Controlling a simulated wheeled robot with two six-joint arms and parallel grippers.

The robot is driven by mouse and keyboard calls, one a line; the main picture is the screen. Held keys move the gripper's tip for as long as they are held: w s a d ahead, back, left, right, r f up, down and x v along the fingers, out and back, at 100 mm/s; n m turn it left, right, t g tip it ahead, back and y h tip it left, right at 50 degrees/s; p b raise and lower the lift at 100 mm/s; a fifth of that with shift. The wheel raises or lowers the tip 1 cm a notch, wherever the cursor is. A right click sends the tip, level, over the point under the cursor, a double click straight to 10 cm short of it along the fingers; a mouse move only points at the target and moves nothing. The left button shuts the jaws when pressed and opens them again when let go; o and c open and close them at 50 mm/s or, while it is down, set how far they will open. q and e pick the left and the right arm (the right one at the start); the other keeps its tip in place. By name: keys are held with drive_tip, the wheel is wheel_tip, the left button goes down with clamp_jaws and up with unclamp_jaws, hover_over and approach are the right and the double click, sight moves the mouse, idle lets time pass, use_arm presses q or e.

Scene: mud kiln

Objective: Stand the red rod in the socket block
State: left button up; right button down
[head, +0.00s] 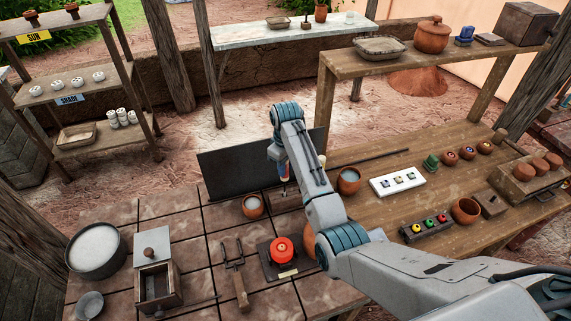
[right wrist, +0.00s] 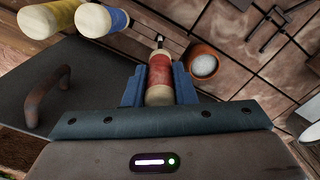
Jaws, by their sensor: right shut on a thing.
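In the right wrist view my right gripper (right wrist: 159,84) is shut on the red rod (right wrist: 160,72), which has cream ends. In the head view this gripper (head: 283,178) is low in front of the dark panel (head: 232,172), and my arm hides much of the area around it. A blue rod (right wrist: 101,19) and a yellow rod (right wrist: 52,17), both with cream ends, are at the upper left of the wrist view. A dark block (right wrist: 158,32) lies just beyond the red rod; I cannot tell whether it is the socket block. My left gripper is not in view.
A clay cup with pale contents (head: 252,206) stands left of my gripper and also shows in the wrist view (right wrist: 204,64). Another cup (head: 349,180) is to the right.

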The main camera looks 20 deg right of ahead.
drive_tip(key=shift+f, duration=1.55)
drive_tip(key=c, duration=1.1)
unclamp_jaws()
drive_tip(key=shift+b, duration=0.3)
wheel_tip(320, 180, up, 5)
drive_tip(key=shift+b, duration=1.15)
wheel_tip(320, 180, up, 5)
drive_tip(key=shift+p, duration=1.2)
drive_tip(key=shift+s+d+r+p, duration=0.1)
drive_tip(key=shift+r+p, duration=0.35)
